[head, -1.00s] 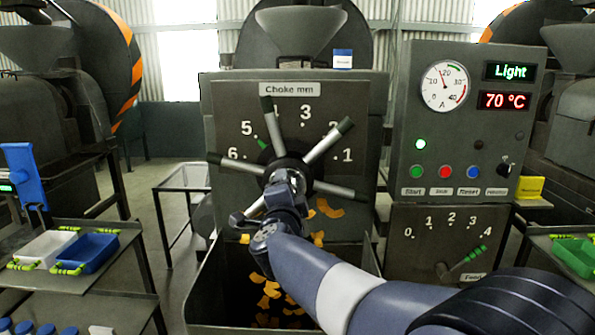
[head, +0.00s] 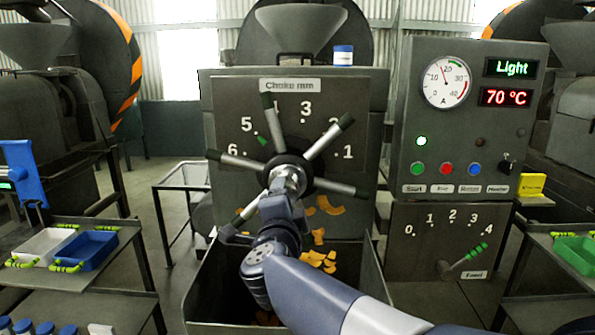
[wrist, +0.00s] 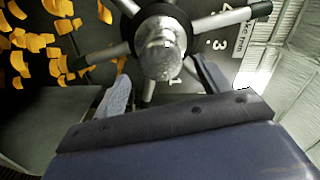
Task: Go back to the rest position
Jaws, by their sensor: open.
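My gripper (head: 284,196) is in front of the hub of the choke handwheel (head: 325,138), a dark hub with several black-tipped spokes. In the wrist view my gripper (wrist: 162,88) has its two fingers spread wide, with nothing between them. The wheel's silver hub (wrist: 163,52) shows just beyond the fingers; I cannot tell whether they touch it. Part of the wheel's lower left is hidden behind my arm in the head view. A green mark on the choke dial (head: 262,140) shows near 5.
Orange flakes (head: 318,260) lie in and above the dark bin (head: 215,285) below the wheel. The control panel (head: 470,130) reads "Light" and 70 °C, with a feed lever (head: 468,257) below it. Shelves with a white tray (head: 45,243) and blue tray (head: 88,252) stand at left.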

